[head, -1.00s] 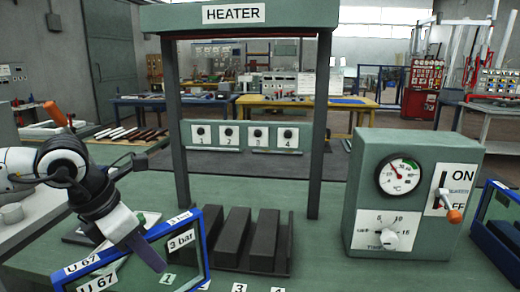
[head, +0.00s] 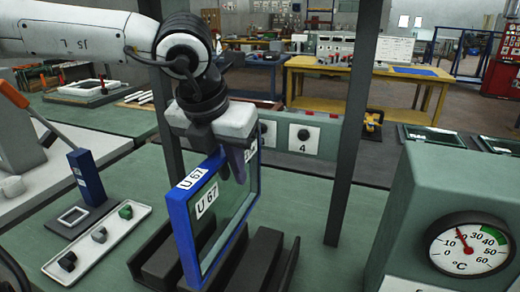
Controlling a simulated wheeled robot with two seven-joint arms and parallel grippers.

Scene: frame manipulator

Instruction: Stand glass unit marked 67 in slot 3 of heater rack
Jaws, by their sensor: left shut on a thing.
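The glass unit marked U 67 (head: 180,225), a clear pane in a blue frame, stands upright over the heater rack (head: 160,265). My left gripper (head: 236,168) is shut on its top edge from above. The rack shows dark ribs on both sides of the unit, and the unit's lower edge is down among them. I cannot tell whether it touches the rack floor. The rack's slot number labels are out of view, so I cannot tell which slot it is over. My right gripper is not in view.
Dark heater posts (head: 350,120) stand behind the rack, with a numbered switch panel (head: 303,138) behind. The control box (head: 435,190) with a temperature dial (head: 470,245) is at right.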

